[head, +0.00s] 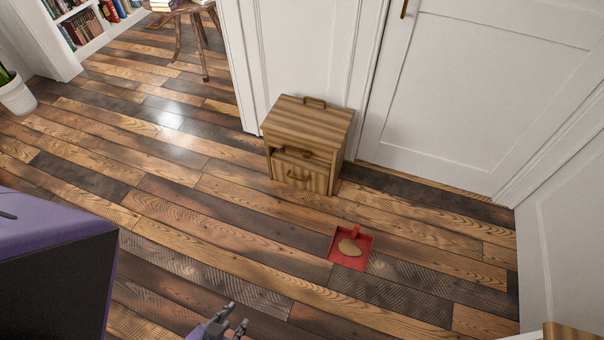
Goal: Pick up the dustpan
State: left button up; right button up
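A red dustpan (340,259) lies flat on the plank floor in the lower middle of the head view. A tan-brown patch (349,247) lies in it, and its short handle points up and slightly right, toward the cabinet side. My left gripper (237,318) shows at the bottom edge, left of and nearer than the dustpan, apart from it. Its two dark fingers are spread with nothing between them. My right gripper is not in the view.
A small striped wooden cabinet (308,122) stands behind the dustpan against the white wall. A white door (480,90) is at the right. A stool (190,15), a bookshelf (92,30) and a potted plant (16,95) are far left. Floor around the dustpan is clear.

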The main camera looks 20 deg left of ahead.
aim_at(349, 248)
jog(key=i+j+z, duration=0.15)
jog(key=i+j, duration=0.2)
jog(key=i, duration=0.15)
jog(key=i+j+z, duration=0.2)
jog(key=i+j, duration=0.2)
jog(key=i+z, duration=0.15)
jog(key=z, duration=1.15)
